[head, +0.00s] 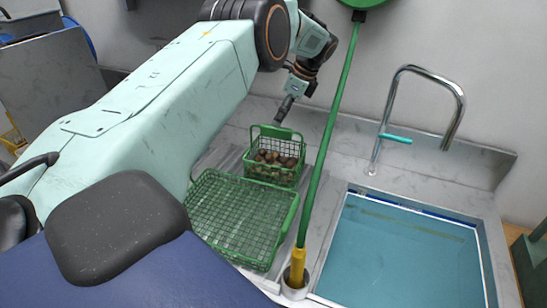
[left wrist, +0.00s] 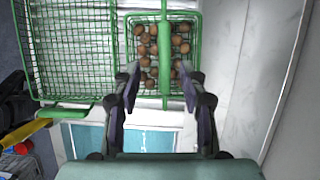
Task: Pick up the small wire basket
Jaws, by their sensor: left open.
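The small wire basket (head: 272,177) is green, stands upright on the counter and holds several brown chestnuts (head: 276,157). Its handle (left wrist: 165,58) runs over the middle in the left wrist view. My left gripper (head: 284,108) is above the basket in the head view, apart from it as far as I can tell. In the left wrist view the open left gripper (left wrist: 163,92) has one finger on each side of the handle's line, with nothing between them held. My right gripper is not in view.
A larger, empty green wire basket (head: 240,222) stands beside the small one. A green pole (head: 325,130) rises close to its right from a yellow-ended base (head: 297,268). A blue sink (head: 400,250) with a tall faucet (head: 455,105) is at right. A wall stands behind.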

